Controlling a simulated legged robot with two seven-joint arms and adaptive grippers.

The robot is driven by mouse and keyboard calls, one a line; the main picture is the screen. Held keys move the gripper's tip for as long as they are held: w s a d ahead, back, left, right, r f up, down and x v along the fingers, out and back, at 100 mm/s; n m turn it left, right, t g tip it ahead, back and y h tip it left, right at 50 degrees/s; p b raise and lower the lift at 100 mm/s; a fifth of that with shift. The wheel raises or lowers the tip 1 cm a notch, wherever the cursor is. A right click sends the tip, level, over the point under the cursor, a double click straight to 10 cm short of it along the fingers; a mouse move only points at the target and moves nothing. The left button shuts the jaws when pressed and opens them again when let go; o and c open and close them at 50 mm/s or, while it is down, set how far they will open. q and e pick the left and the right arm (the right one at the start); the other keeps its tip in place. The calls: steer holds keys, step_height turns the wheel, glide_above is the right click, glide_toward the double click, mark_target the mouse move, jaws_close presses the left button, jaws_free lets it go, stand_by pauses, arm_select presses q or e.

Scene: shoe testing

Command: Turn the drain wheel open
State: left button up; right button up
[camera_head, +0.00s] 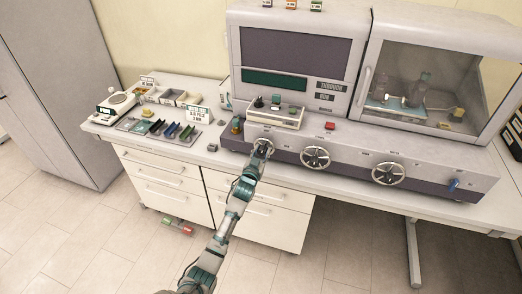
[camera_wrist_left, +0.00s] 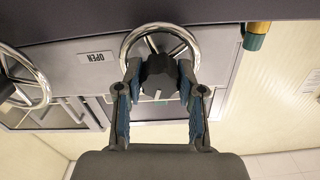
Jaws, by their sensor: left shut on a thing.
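Three silver handwheels sit on the front of the grey machine: the leftmost wheel (camera_head: 255,142) behind my left gripper, a middle wheel (camera_head: 315,157) and a right wheel (camera_head: 388,173). Their labels are too small to read, so I cannot tell from text which is the drain wheel. My left gripper (camera_head: 263,149) is at the leftmost wheel. In the left wrist view, the gripper (camera_wrist_left: 158,88) is shut on the dark hub of this wheel, one finger on each side, with the chrome rim (camera_wrist_left: 160,31) around it. An "OPEN" label (camera_wrist_left: 97,57) shows beside it.
A blue lever (camera_head: 453,184) is at the machine's right end. A glass-fronted chamber (camera_head: 425,85) stands above. On the left bench are a scale (camera_head: 117,102) and a tray (camera_head: 195,137) of coloured strips. The floor in front is mostly clear.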

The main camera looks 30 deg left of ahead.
arm_select(q)
steer(key=m, duration=0.1)
steer(key=m+p, duration=0.1)
steer(key=m, duration=0.1)
steer(key=shift+r+p, duration=0.25)
steer(key=shift+p, duration=0.05)
steer(key=shift+m+p, duration=0.35)
steer(key=shift+m, duration=0.55)
steer(key=m+p, duration=0.1)
steer(key=m, duration=0.2)
steer(key=shift+f+m, duration=0.1)
steer(key=shift+m, duration=0.2)
steer(key=m+p, duration=0.1)
steer(key=m, duration=0.4)
steer(key=shift+f, duration=0.15)
arm_select(e)
steer(key=s+r, duration=0.1)
steer(key=s, duration=0.1)
steer(key=s+d+r, duration=0.1)
steer(key=s+r, duration=0.1)
steer(key=shift+r, duration=0.25)
arm_select(q)
steer(key=shift+m, duration=0.3)
steer(key=o, duration=1.1)
steer(key=shift+w+f, duration=0.1)
steer(key=shift+o, duration=0.2)
steer(key=shift+w, duration=0.1)
arm_select(e)
steer(key=shift+w, duration=0.1)
